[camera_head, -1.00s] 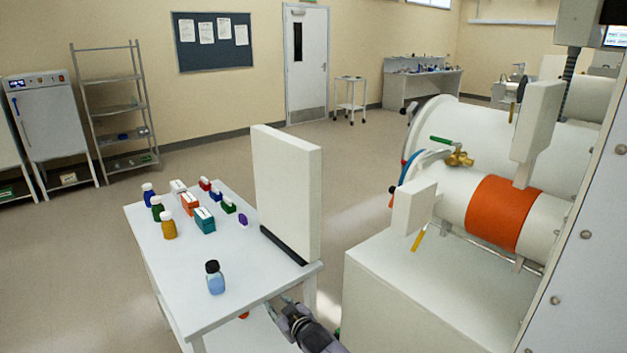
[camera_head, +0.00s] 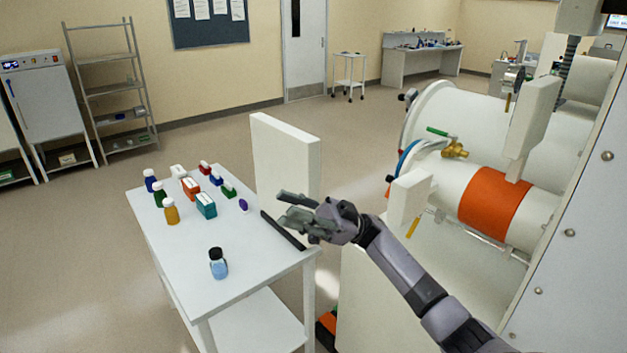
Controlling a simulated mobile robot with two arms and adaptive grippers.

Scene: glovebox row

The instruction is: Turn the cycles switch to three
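I cannot make out a cycles switch in the head view. A white upright panel (camera_head: 284,155) stands at the right edge of the white table, and I see no dial on the side that shows. Small white boxes (camera_head: 409,197) and (camera_head: 534,118) by the cylindrical chambers show no readable switch either. My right gripper (camera_head: 280,207) is in front of the lower part of the panel, above the table's right edge. Its fingers look spread apart with nothing between them. My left gripper is out of view.
The white table (camera_head: 218,308) holds a light-blue bottle (camera_head: 218,265), several other bottles and small coloured boxes. A white chamber with an orange band (camera_head: 493,200) and a brass valve (camera_head: 455,149) is at the right. Open floor lies left of the table.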

